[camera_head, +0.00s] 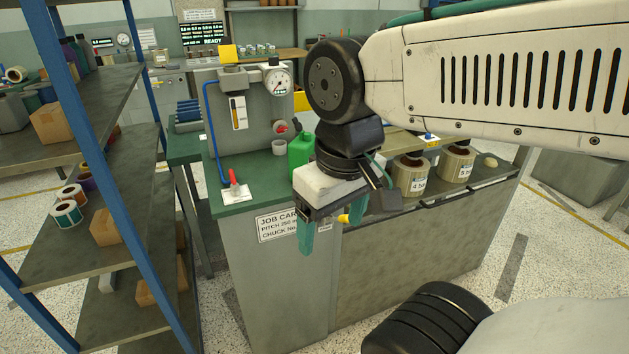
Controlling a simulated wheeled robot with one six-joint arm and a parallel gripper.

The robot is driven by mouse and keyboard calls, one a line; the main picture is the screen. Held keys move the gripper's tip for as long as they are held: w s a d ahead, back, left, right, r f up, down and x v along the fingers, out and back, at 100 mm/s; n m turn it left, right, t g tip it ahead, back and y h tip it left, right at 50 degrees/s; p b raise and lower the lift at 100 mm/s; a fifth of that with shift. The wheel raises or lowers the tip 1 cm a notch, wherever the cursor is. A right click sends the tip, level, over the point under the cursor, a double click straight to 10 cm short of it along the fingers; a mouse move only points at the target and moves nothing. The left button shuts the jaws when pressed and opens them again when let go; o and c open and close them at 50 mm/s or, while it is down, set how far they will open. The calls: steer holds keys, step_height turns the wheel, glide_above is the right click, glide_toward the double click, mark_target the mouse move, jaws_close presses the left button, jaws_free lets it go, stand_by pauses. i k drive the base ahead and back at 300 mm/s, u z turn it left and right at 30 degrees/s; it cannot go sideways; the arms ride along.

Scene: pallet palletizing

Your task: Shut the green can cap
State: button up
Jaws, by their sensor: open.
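A green can (300,150) stands on the green bench top, behind my gripper. Its lower right part is hidden by my wrist, and I cannot make out its cap. My gripper (330,230) hangs in front of the bench's front edge, nearer to me than the can, with its teal fingers pointing down. It is open, and I see nothing held in it. A small yellow piece (344,218) shows by the fingers; I cannot tell what it belongs to.
The bench (232,203) carries a panel with a pressure gauge (278,83), a red-handled lever (233,185), a small pale cup (279,147) and two labelled spools (411,178) at right. A blue-framed shelf rack (120,205) stands at left.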

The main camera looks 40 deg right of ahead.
mark_target(297, 127)
steer(key=k, duration=0.45)
steer(key=u, duration=0.55)
steer(key=i, duration=1.45)
steer(key=z, duration=0.65)
